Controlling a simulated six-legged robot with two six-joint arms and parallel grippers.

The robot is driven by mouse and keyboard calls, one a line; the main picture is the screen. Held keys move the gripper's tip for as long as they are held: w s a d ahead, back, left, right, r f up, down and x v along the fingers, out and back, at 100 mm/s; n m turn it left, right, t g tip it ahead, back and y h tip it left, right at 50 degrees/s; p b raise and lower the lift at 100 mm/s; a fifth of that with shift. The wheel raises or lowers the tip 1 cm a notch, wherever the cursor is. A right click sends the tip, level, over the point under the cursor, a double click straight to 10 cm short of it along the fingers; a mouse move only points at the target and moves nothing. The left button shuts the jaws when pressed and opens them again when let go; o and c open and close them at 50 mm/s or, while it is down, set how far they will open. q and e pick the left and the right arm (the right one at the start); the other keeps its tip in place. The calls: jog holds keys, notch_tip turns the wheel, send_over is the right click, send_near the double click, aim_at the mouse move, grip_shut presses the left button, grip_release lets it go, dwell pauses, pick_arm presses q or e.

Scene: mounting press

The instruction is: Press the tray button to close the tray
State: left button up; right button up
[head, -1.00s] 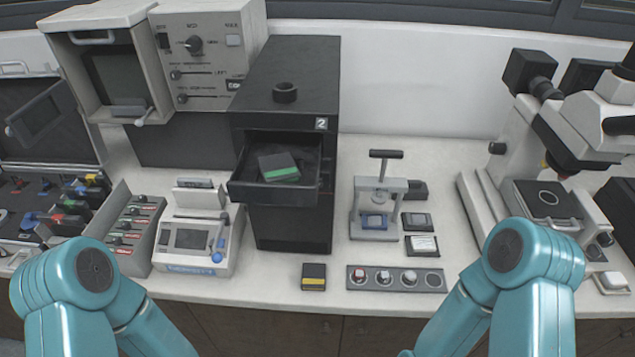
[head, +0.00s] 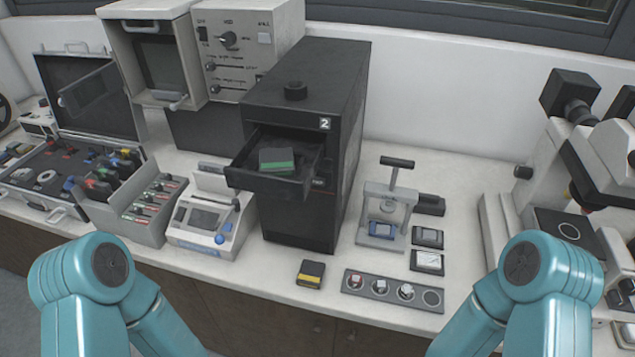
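A black tower unit (head: 325,95) marked "2" stands on the bench, centre of the head view. Its tray (head: 268,184) is pulled out at the front left and holds a dark block with a green stripe (head: 277,160). A small dark spot with faint reddish marking (head: 318,183) shows on the tower's front, right of the tray; I cannot tell if it is the tray button. My two teal arms show at the lower left and lower right. Both grippers are outside the picture.
A grey-white device with a screen (head: 208,222) stands left of the tower, a small press (head: 388,212) to its right. A yellow-striped black block (head: 310,274) and a strip of round samples (head: 392,291) lie near the front edge. A microscope (head: 590,150) stands at right.

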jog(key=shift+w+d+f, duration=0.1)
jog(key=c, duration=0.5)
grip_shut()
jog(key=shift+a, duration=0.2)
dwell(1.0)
